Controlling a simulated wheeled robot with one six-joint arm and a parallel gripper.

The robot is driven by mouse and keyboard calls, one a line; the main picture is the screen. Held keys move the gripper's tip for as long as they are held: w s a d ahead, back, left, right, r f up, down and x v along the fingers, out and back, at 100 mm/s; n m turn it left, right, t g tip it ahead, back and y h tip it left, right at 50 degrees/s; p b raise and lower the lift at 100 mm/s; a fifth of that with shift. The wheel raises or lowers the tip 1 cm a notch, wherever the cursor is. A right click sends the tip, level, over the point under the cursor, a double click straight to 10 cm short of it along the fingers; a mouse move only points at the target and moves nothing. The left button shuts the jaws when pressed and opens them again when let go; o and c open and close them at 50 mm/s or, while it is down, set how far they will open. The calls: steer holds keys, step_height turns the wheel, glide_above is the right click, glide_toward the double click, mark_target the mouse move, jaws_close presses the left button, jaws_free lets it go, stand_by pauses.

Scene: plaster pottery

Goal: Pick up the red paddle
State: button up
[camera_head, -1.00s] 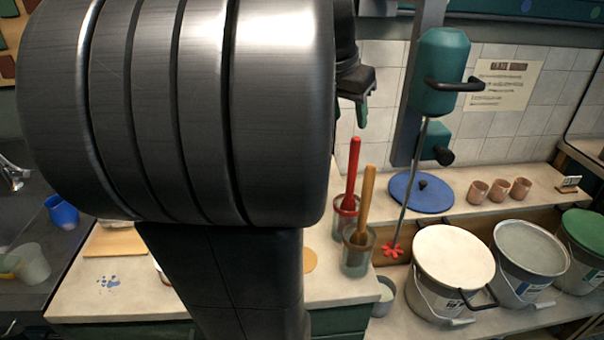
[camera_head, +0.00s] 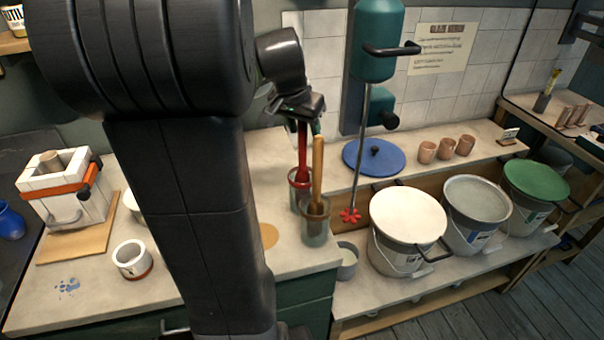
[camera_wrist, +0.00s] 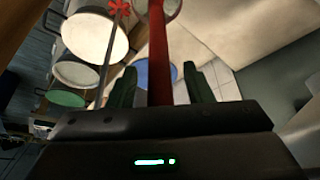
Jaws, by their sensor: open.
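The red paddle (camera_head: 302,148) stands upright in a clear jar (camera_head: 297,198) on the counter. My gripper (camera_head: 304,118) is over the top of its handle. In the wrist view, the red handle (camera_wrist: 157,45) runs between the two green fingers of my open gripper (camera_wrist: 162,84), with gaps showing on both sides. The paddle's lower end is in the jar and hard to make out.
A wooden paddle (camera_head: 318,165) stands in a second jar (camera_head: 316,228) close in front. A mixer with a red impeller (camera_head: 350,215) hangs to the right. A blue disc (camera_head: 374,160) and buckets (camera_head: 408,220) are further right.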

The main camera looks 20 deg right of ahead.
steer(key=shift+w+d+f, duration=0.1)
steer(key=shift+f, duration=0.3)
steer(key=shift+c, duration=0.5)
jaws_close()
steer(key=shift+r, duration=0.1)
